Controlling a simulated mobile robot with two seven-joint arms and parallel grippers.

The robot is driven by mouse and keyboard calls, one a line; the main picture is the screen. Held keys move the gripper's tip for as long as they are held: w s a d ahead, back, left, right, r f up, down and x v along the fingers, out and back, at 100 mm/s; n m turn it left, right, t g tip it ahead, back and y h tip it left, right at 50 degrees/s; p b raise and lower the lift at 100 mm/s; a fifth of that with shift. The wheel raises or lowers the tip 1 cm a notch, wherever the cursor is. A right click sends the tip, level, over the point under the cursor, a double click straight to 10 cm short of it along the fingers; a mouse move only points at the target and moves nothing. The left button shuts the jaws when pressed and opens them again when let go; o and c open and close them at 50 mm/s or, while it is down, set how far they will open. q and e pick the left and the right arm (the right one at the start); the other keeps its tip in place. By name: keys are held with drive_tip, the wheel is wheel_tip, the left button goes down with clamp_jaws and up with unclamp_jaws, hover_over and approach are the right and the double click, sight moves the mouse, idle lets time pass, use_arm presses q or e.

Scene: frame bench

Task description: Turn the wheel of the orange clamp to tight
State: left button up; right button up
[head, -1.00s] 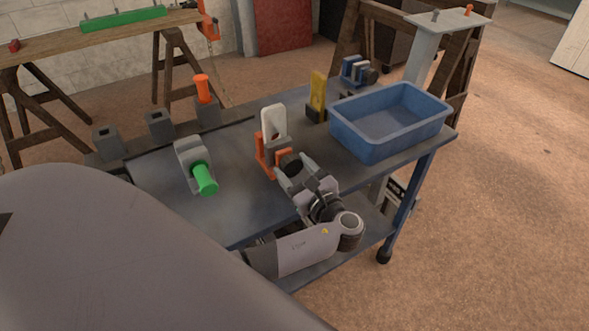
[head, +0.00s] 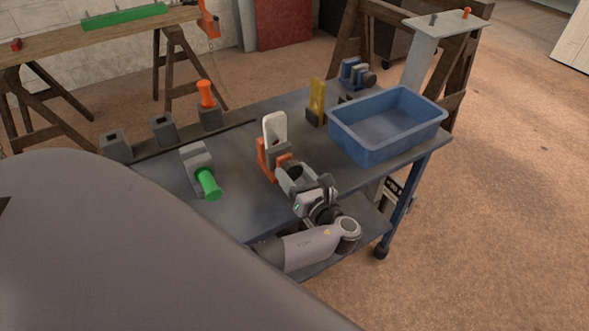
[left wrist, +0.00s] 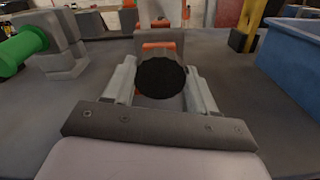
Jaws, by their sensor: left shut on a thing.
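The orange clamp (head: 264,158) stands on the blue-grey bench, with a white upright plate (head: 274,128) in it. Its round black wheel (left wrist: 161,78) faces my left wrist camera, between the two pale fingers. My left gripper (head: 287,176) is at the front of the clamp, shut on the wheel; the fingers also show in the left wrist view (left wrist: 161,88). In the head view the gripper mostly hides the wheel. How tight the clamp is cannot be told. My right gripper is not in view.
A grey block with a green handle (head: 208,184) lies left of the clamp. A yellow piece (head: 317,100) and a blue bin (head: 372,155) stand to the right. An orange-handled part (head: 206,95) is behind left. The bench top between them is clear.

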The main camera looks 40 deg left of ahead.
use_arm(q)
drive_tip(key=shift+m, duration=1)
drive_tip(key=o, duration=1.1)
drive_tip(key=shift+c, duration=0.2)
drive_tip(key=shift+b+v, duration=0.3)
drive_tip(key=shift+v, duration=3.35)
